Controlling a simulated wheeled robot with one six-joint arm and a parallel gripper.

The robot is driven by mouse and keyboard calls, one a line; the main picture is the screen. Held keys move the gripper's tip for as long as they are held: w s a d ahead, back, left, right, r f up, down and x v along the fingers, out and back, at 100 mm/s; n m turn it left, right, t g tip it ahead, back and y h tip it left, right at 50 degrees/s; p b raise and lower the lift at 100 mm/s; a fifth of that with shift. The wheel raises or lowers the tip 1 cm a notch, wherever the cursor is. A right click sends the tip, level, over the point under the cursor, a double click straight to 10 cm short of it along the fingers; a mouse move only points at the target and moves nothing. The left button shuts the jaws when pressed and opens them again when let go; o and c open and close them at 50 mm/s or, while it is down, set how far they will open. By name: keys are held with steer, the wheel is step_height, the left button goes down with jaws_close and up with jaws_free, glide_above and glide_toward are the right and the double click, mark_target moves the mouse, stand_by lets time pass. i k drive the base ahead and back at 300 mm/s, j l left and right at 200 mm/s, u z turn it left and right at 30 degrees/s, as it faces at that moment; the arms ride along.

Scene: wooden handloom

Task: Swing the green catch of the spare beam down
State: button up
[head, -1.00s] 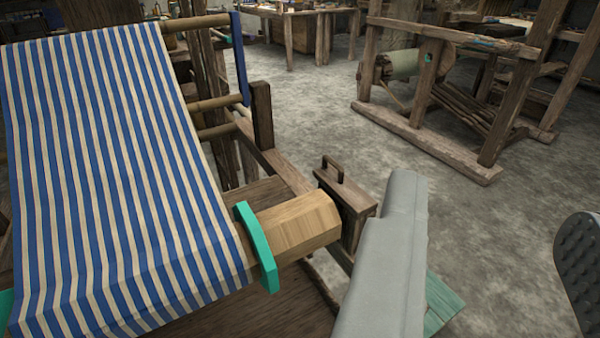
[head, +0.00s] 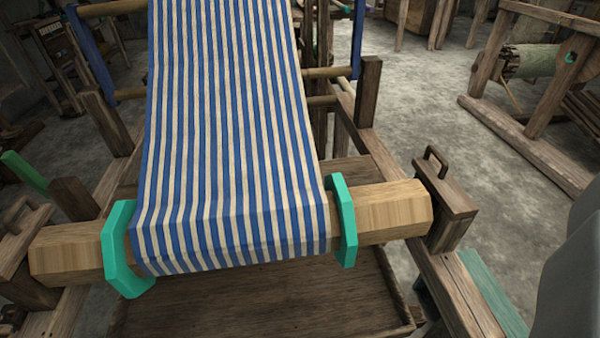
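The front beam (head: 390,212) of the near loom is pale wood and lies across the lower middle. Striped blue and cream cloth (head: 230,130) wraps over it between two green flanges, the left one (head: 122,250) and the right one (head: 342,215). On the second loom at the upper right, a pale roll (head: 530,62) has a small green piece (head: 571,57) at its end. I cannot tell whether this is the spare beam and its catch. Part of my gripper (head: 578,275) shows as a grey shape at the right edge, apart from the front beam. Its fingertips are not clear.
A wooden block with a handle (head: 446,198) stands at the beam's right end. A green board (head: 493,292) lies low beside the right rail, and a green bar (head: 25,172) sticks out at the left. Bare floor (head: 430,95) lies between the two looms.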

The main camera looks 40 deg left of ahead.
mark_target(10, 159)
steer(key=k+l, duration=0.1)
steer(key=k, duration=0.2)
steer(key=k+l, duration=0.1)
steer(key=k, duration=0.2)
steer(key=k+j+z, duration=0.2)
steer(key=k+j, duration=0.15)
steer(key=k+j+z, duration=0.2)
steer(key=k, duration=0.4)
steer(key=k+j+z, duration=0.2)
steer(key=k, duration=0.35)
steer(key=k+j+z, duration=0.1)
steer(key=j, duration=0.3)
steer(key=k+j+z, duration=0.15)
steer(key=j, duration=0.25)
steer(key=k+j+z, duration=0.1)
steer(key=j, duration=0.3)
steer(key=k+j+z, duration=0.15)
steer(key=j, duration=0.2)
steer(key=k+j+z, duration=0.1)
steer(key=k+j, duration=0.15)
steer(key=j+z, duration=0.15)
steer(key=j, duration=0.75)
steer(key=j+z, duration=0.2)
steer(key=j, duration=0.65)
steer(key=k+j+z, duration=0.15)
steer(key=j, duration=0.75)
steer(key=i+j, duration=0.1)
steer(key=j, duration=0.85)
steer(key=i+z, duration=0.05)
